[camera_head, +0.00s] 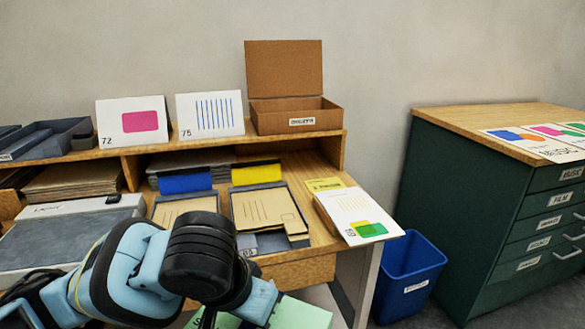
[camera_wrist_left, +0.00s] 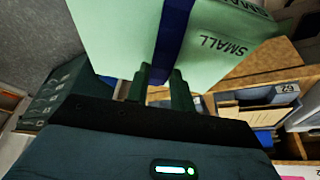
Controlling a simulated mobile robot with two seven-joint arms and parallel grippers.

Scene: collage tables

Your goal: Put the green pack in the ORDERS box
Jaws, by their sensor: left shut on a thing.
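The green pack (camera_wrist_left: 120,40) is pale green with a dark blue band and the word SMALL. My left gripper (camera_wrist_left: 160,88) is shut on it, the fingers meeting the pack at the band. In the head view the pack (camera_head: 300,314) shows only partly at the bottom edge, in front of the desk, with my left arm covering the rest. A brown cardboard box (camera_head: 275,122) with its lid raised stands on the right end of the desk shelf. Its front label is too blurred to read surely. Its inside is mostly hidden. My right gripper is out of view.
Cards 72 (camera_head: 132,122) and 75 (camera_head: 210,115) lean on the shelf left of the box. Folders (camera_head: 268,209) and a printed pad (camera_head: 355,212) cover the desk. A blue bin (camera_head: 408,277) and green cabinet (camera_head: 455,215) stand right. Space above the desk is clear.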

